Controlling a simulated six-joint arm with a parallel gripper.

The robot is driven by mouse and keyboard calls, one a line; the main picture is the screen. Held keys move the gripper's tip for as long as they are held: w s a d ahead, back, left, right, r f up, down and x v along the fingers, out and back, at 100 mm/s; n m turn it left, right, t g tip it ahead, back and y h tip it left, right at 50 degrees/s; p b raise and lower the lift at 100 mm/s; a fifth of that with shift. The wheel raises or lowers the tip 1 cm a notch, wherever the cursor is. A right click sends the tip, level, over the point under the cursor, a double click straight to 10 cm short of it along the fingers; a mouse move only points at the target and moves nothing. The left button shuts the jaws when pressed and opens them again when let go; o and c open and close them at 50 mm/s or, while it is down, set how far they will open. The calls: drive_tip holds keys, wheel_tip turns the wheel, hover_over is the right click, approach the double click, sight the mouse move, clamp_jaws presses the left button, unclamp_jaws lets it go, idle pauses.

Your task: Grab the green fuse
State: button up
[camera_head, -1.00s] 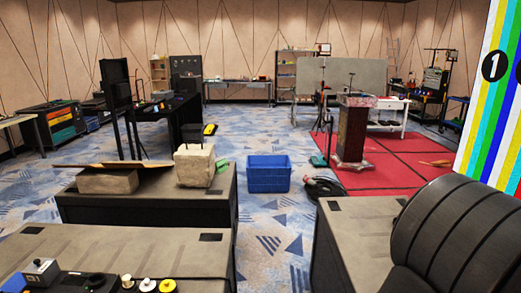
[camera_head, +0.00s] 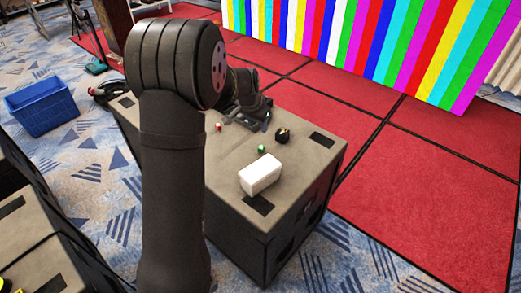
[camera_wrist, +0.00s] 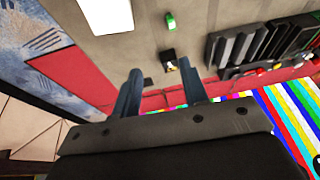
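The small green fuse (camera_head: 261,149) lies on top of the dark case (camera_head: 222,165), between a white box and a small black item. It also shows in the wrist view as a green piece with a pale end (camera_wrist: 170,22), near the top edge. My gripper (camera_wrist: 159,67) is open, its two blue-grey fingers apart with nothing held between them. The fuse is beyond the fingertips and apart from them. In the head view my arm stands in front of the case, and the fingers cannot be made out clearly there.
A white box (camera_head: 260,174) sits close to the fuse. A small black item with yellow (camera_head: 282,135) is on its other side. A black ridged device (camera_wrist: 258,42) and a small red-and-white piece (camera_head: 219,127) are also on the case. A blue crate (camera_head: 41,107) stands on the floor.

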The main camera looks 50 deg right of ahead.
drive_tip(key=w+f, duration=0.3)
hover_over(260, 148)
drive_tip(key=a, duration=0.2)
drive_tip(key=shift+n+h, duration=0.3)
drive_tip(key=f, duration=1)
drive_tip(key=shift+s+a+f, duration=0.15)
drive_tip(key=shift+s+f, duration=0.05)
drive_tip(key=shift+s, duration=0.1)
drive_tip(key=shift+x, duration=2.9)
drive_tip(key=shift+w+a, duration=0.1)
drive_tip(key=shift+w, duration=0.05)
clamp_jaws()
